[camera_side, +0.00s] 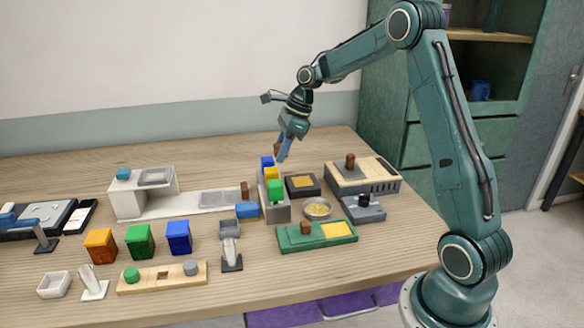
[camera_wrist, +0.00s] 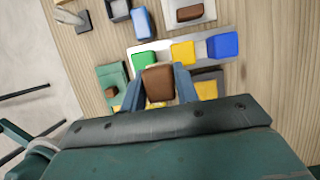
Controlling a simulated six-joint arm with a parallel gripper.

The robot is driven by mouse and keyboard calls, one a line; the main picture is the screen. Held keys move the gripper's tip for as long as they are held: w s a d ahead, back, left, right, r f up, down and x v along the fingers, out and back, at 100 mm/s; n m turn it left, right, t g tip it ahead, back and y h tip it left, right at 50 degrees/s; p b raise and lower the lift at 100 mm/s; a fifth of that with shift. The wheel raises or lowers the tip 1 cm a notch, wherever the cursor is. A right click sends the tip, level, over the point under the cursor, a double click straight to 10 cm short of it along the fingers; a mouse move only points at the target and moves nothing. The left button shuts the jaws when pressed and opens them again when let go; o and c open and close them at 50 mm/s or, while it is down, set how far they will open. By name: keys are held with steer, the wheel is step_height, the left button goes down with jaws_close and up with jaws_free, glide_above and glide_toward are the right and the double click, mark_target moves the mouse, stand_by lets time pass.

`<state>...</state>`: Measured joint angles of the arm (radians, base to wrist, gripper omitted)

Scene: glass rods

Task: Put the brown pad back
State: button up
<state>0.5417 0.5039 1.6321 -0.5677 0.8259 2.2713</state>
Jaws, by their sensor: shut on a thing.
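My gripper (camera_side: 284,152) is raised above the back of the table, near the grey rack with blue, yellow and green blocks. It is shut on a brown pad (camera_wrist: 158,83), which sits between the two blue fingers in the wrist view. In the side view a small part of this pad (camera_side: 277,149) shows beside the fingers. The pad is clear of the table. Other brown pieces stand on the long white base (camera_side: 244,188), the green base (camera_side: 305,228) and the beige-topped machine (camera_side: 350,160).
The grey rack (camera_side: 283,212) stands below my gripper. A dark tray with a yellow square (camera_side: 302,185) and a bowl of yellow bits (camera_side: 317,208) are to its right. Orange, green and blue bins (camera_side: 178,237) stand left. Bare wood shows along the back (camera_side: 220,150).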

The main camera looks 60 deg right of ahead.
step_height(320, 180, up, 4)
glide_above(253, 244)
steer(key=d, duration=0.1)
steer(key=shift+s+r, duration=0.15)
steer(key=shift+s, duration=0.35)
step_height(253, 244, down, 20)
stand_by(0.5)
steer(key=o, duration=0.9)
